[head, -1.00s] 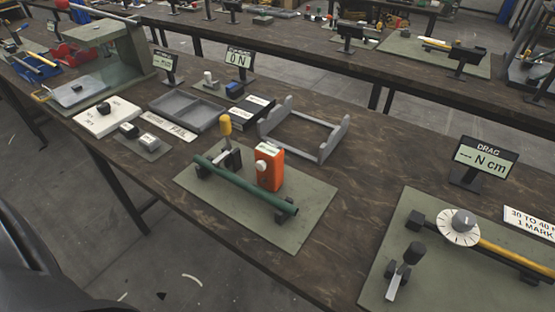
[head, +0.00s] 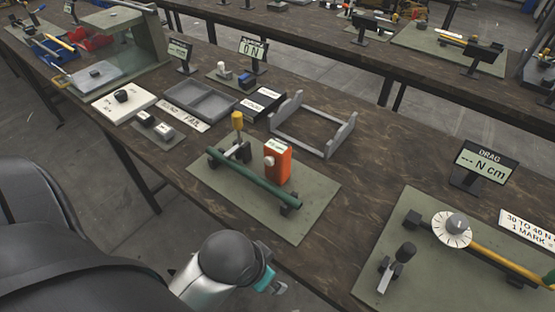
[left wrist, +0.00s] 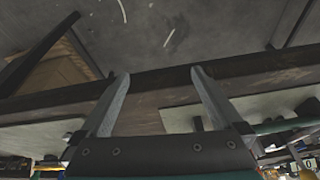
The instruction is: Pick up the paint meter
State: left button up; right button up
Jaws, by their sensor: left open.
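An orange box (head: 281,166) with a pale label on top and a white round knob on its side stands upright on a green mat (head: 222,203). It looks like the paint meter. A green tube (head: 257,181) lies in black holders just in front of it, beside a yellow-handled clamp (head: 237,121). My left gripper (head: 278,287) is in front of the table's near edge, well short of the box. In the left wrist view its two fingers (left wrist: 158,72) are spread with nothing between them. My right gripper is not in view.
A grey cradle frame (head: 329,148) stands behind the mat. Grey trays (head: 199,102) and a white plate (head: 122,101) are to the left. A drag display (head: 485,165) and a dial fixture (head: 452,230) are to the right. Bare tabletop lies between the two mats.

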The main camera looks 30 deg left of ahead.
pick_arm(q)
jog(key=w+a+r+t, duration=0.1)
jog(key=w, duration=0.1)
jog(key=w+r+t, duration=0.1)
jog(key=w+r, duration=0.1)
jog(key=w+a+r+t+y, duration=0.1)
jog(key=w+r, duration=0.1)
jog(key=shift+a+r, duration=0.1)
jog(key=shift+a, duration=0.2)
jog(key=w+r+m+t, duration=0.5)
jog(key=w+r+t, duration=0.75)
jog(key=r, duration=0.65)
jog(key=s+d+r+m+g+h, duration=0.1)
jog(key=d+r+m+g+h, duration=0.1)
jog(key=d+r+m+h, duration=0.6)
jog(key=d+r+m+g+h, duration=0.35)
jog(key=m+h, duration=0.55)
jog(key=m, duration=0.4)
jog(key=m+g+y, duration=0.9)
jog(key=y, duration=0.7)
send_near(273, 147)
jog(key=x, duration=0.7)
jog(key=shift+f, duration=0.15)
jog(key=shift+d+b+x, duration=0.15)
jog(key=shift+b+x, duration=0.1)
jog(key=shift+x, duration=1.25)
jog(key=shift+d+b+x, duration=0.1)
jog(key=shift+b+x, duration=0.1)
jog(key=shift+x, duration=1.3)
